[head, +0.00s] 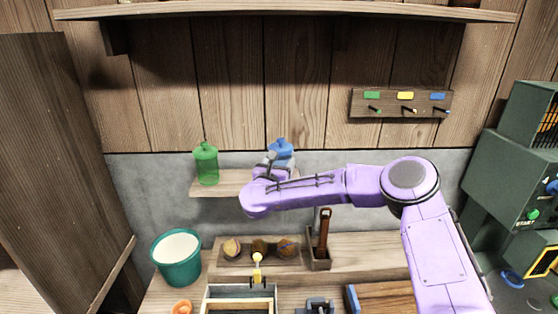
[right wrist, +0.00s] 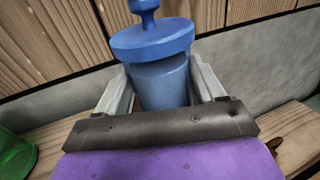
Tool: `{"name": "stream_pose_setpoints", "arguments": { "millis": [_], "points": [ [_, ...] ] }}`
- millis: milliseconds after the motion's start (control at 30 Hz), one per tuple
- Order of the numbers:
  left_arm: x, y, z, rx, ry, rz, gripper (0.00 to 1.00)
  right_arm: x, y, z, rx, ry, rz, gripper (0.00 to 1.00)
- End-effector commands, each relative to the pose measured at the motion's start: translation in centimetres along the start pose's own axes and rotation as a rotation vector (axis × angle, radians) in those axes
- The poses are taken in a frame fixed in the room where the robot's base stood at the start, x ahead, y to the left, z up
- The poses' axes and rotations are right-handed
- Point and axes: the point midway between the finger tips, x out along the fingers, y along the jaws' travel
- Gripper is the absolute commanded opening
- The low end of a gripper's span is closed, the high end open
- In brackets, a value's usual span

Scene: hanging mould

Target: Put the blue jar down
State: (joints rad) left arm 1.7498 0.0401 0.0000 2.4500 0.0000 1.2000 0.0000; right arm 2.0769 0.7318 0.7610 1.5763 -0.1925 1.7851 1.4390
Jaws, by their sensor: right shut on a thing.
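The blue jar (head: 281,148) shows in the head view at the right end of a small wooden wall shelf (head: 232,184). Its lower part is hidden behind my right gripper (head: 270,162), which is shut on it. In the right wrist view the blue jar (right wrist: 162,75), with its lid and knob, stands between the two grey fingers. Whether the jar's base touches the shelf is hidden. A green jar (head: 206,163) stands on the shelf's left part, and its edge shows in the right wrist view (right wrist: 14,155). My left gripper is not in view.
A peg board (head: 401,103) with coloured labels hangs on the wall at the right. A teal bucket (head: 176,262) and a tray of several round lumps (head: 259,252) stand below the shelf. A green machine (head: 520,160) is at the far right. A long shelf (head: 290,12) runs above.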

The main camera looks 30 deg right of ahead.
Motion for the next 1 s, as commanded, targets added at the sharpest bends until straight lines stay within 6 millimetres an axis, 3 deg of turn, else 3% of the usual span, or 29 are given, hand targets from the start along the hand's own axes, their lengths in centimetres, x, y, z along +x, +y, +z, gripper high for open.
{"name": "stream_pose_setpoints", "arguments": {
  "millis": [467,500,533,900,1000],
  "points": [
    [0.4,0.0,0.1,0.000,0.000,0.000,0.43,0.0,0.0,-1.0,0.005,-0.003,0.000,0.23],
    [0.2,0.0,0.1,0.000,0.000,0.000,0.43,0.0,0.0,-1.0,0.003,-0.001,0.000,0.81],
    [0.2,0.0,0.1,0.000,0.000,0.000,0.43,0.0,0.0,-0.9,0.003,-0.001,-0.001,0.91],
    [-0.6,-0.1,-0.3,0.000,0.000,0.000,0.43,0.0,0.0,-0.3,0.003,-0.001,-0.001,0.94],
    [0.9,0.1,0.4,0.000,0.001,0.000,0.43,-1.9,0.1,-1.0,0.004,-0.002,0.004,0.94]
  ]
}}
